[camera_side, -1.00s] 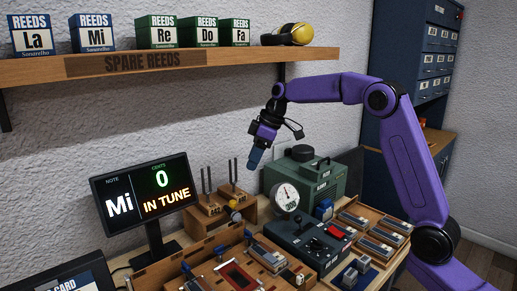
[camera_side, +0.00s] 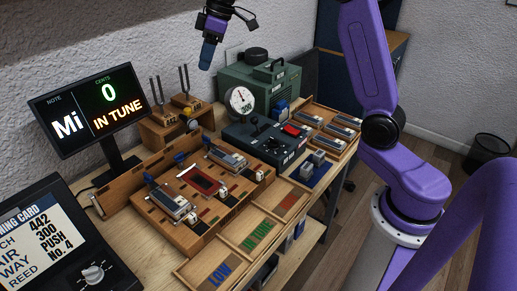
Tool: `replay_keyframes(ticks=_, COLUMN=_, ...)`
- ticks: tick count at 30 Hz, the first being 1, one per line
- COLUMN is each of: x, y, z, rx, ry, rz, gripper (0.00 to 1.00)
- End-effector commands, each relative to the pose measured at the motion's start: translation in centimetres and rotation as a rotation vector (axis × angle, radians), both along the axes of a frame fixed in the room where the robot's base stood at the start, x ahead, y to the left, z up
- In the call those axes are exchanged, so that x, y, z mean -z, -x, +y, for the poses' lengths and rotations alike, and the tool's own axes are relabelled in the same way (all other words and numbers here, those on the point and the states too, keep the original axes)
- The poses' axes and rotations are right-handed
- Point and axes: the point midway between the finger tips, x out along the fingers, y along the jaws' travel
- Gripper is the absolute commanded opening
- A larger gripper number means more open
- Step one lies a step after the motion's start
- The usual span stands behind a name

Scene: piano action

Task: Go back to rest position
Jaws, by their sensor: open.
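My gripper (camera_side: 208,52) hangs in the air near the top of the view, above the back of the bench and left of the green machine. Its blue fingers point down, and I see nothing held between them. It is clear of the bench and the objects on it. My purple arm is partly cut off by the top edge of the picture.
The tuner screen (camera_side: 92,110) reads Mi, 0 cents, IN TUNE. A green machine (camera_side: 262,80) with a round gauge (camera_side: 240,100) stands at the back. A wooden board (camera_side: 165,222) with reeds, a dark control box (camera_side: 262,143) and a LOW/IN TUNE tray (camera_side: 215,262) cover the bench.

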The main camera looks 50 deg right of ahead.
Motion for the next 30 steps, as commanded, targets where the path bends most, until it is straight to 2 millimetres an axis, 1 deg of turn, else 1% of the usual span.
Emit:
replay_keyframes(ticks=1, x=0.2, y=1.4, z=1.3, rx=-0.016, ry=0.004, rz=0.014, gripper=0.50)
replay_keyframes(ticks=2, x=0.4, y=2.3, z=2.1, rx=-0.022, ry=0.006, rz=0.024, gripper=0.50)
replay_keyframes(ticks=3, x=0.6, y=3.6, z=3.2, rx=-0.032, ry=0.012, rz=0.038, gripper=0.50)
replay_keyframes(ticks=5, x=1.1, y=5.7, z=4.6, rx=-0.047, ry=0.021, rz=0.060, gripper=0.50)
replay_keyframes(ticks=6, x=1.4, y=7.2, z=5.5, rx=-0.056, ry=0.028, rz=0.073, gripper=0.50)
replay_keyframes(ticks=8, x=1.9, y=9.4, z=6.6, rx=-0.070, ry=0.042, rz=0.092, gripper=0.50)
replay_keyframes(ticks=10, x=2.5, y=12.1, z=7.7, rx=-0.087, ry=0.056, rz=0.111, gripper=0.50)
replay_keyframes(ticks=14, x=3.7, y=17.3, z=9.0, rx=-0.120, ry=0.089, rz=0.141, gripper=0.50)
replay_keyframes(ticks=15, x=4.1, y=18.9, z=9.2, rx=-0.131, ry=0.099, rz=0.149, gripper=0.50)
replay_keyframes(ticks=19, x=5.4, y=24.0, z=9.4, rx=-0.165, ry=0.137, rz=0.171, gripper=0.50)
replay_keyframes(ticks=22, x=6.6, y=28.0, z=8.9, rx=-0.192, ry=0.168, rz=0.182, gripper=0.50)
replay_keyframes(ticks=24, x=7.4, y=30.6, z=8.3, rx=-0.212, ry=0.189, rz=0.187, gripper=0.50)
replay_keyframes(ticks=27, x=8.6, y=34.1, z=7.1, rx=-0.240, ry=0.219, rz=0.190, gripper=0.50)
replay_keyframes(ticks=30, x=9.7, y=36.8, z=5.7, rx=-0.265, ry=0.246, rz=0.190, gripper=0.50)
